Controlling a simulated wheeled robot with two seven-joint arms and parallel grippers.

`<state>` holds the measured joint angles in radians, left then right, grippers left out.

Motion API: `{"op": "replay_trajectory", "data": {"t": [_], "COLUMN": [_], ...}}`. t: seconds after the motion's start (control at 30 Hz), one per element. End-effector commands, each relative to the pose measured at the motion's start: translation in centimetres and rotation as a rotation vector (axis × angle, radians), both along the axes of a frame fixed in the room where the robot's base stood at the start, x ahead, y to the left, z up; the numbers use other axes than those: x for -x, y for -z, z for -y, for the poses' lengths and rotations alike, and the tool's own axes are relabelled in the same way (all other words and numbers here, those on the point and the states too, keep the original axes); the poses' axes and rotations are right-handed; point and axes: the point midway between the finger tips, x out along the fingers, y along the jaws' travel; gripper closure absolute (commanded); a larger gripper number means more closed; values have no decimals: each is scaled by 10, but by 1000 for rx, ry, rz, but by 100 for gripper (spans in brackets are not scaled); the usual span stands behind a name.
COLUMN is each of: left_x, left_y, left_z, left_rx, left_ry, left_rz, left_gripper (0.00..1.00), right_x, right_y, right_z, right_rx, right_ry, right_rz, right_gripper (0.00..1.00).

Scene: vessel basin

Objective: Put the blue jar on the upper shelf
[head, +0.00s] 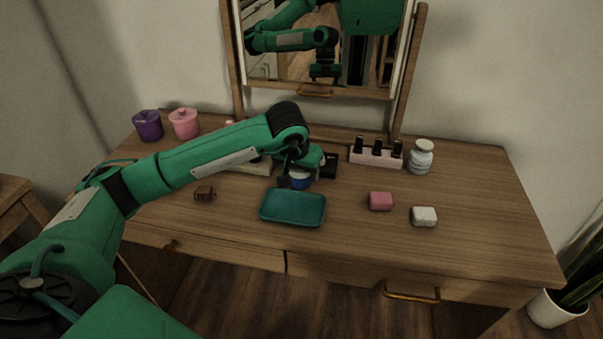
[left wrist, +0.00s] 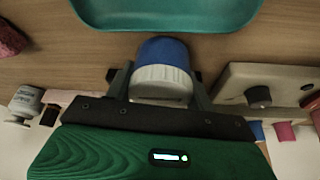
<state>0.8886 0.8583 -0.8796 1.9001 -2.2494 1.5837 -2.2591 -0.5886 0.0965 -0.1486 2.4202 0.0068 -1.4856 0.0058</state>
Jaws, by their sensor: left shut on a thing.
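The blue jar (head: 300,183) is between the fingers of my left gripper (head: 298,176), behind the teal tray, in the head view. My arm hides most of it there. In the left wrist view the jar (left wrist: 163,52) shows a blue body and a ridged whitish part nearer the gripper. My left gripper (left wrist: 160,88) is shut on it, with a finger on each side. I cannot tell whether the jar touches the table. My right gripper is not in view. I cannot clearly make out an upper shelf; a pale low box (head: 252,168) with a knob is partly hidden behind my arm.
A teal tray (head: 293,207) lies in front of the jar. Pink (head: 380,201) and white (head: 424,216) blocks, a bottle holder (head: 376,158) and a pale jar (head: 421,157) stand right. Purple (head: 148,125) and pink (head: 184,123) pots stand left. A mirror (head: 330,60) rises behind.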

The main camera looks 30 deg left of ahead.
Motion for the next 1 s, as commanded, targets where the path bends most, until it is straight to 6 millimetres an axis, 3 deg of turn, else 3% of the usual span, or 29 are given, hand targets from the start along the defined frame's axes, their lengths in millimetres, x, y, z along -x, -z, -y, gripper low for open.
{"op": "replay_trajectory", "data": {"t": [0.07, 0.43, 0.47, 0.5, 0.83, 1.0], "left_x": [0, 0, 0, 0, 0, 6], "left_y": [9, 13, 12, 12, 9, -11], "left_z": [0, 0, 0, 0, 0, 1], "left_rx": [0, 0, 0, 0, 1, 0], "left_ry": [0, 0, 0, 0, 0, 1], "left_rz": [0, 2, 2, 2, 1, 5], "left_gripper": [70, 70, 42, 37, 37, 37], "right_x": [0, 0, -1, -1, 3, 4], "right_y": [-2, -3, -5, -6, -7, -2], "right_z": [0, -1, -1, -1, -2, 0], "right_rx": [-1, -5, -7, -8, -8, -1], "right_ry": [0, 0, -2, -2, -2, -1], "right_rz": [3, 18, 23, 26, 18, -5], "right_gripper": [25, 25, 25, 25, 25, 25]}}
